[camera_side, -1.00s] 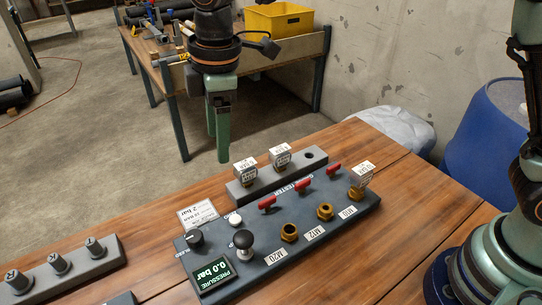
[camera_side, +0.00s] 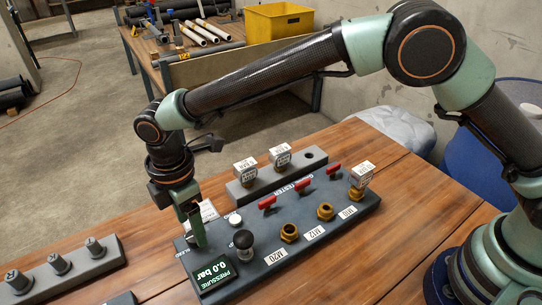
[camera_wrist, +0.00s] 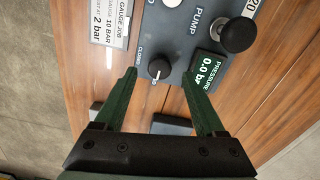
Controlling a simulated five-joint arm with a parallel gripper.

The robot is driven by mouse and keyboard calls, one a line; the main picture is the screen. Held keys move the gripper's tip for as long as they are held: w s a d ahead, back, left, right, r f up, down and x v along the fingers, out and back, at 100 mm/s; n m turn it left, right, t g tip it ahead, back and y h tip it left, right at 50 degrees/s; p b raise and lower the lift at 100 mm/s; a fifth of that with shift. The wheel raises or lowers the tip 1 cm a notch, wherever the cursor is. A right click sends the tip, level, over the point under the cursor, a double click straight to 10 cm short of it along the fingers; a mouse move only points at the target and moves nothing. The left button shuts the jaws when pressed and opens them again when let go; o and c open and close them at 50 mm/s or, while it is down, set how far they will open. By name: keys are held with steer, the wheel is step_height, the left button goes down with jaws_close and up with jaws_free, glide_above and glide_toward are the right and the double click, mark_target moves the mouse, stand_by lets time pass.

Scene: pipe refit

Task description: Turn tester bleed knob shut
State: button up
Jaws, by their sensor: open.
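The tester (camera_side: 262,262) is a dark grey panel on the wooden bench. Its black bleed knob (camera_wrist: 159,69) with a white pointer mark shows in the wrist view, beside the "CLOSED" lettering. My gripper (camera_wrist: 160,75) is open, with one green finger on each side of the knob in that picture and visible gaps to it. I cannot tell how far above the knob the tips are. In the side view my gripper (camera_side: 201,243) points down over the panel's left corner and hides the knob. The pressure display (camera_side: 214,272) reads 0.0 bar.
A black pump knob (camera_side: 243,240), several brass ports and red levers (camera_side: 303,185) are on the panel. A gauge (camera_side: 362,175) sits on the far right port. Two more gauges stand in a rack (camera_side: 240,188) behind. A job card (camera_wrist: 110,22) lies beside the panel.

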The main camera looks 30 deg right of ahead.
mark_target(190, 239)
steer(key=shift+f, duration=1.65)
jaws_close()
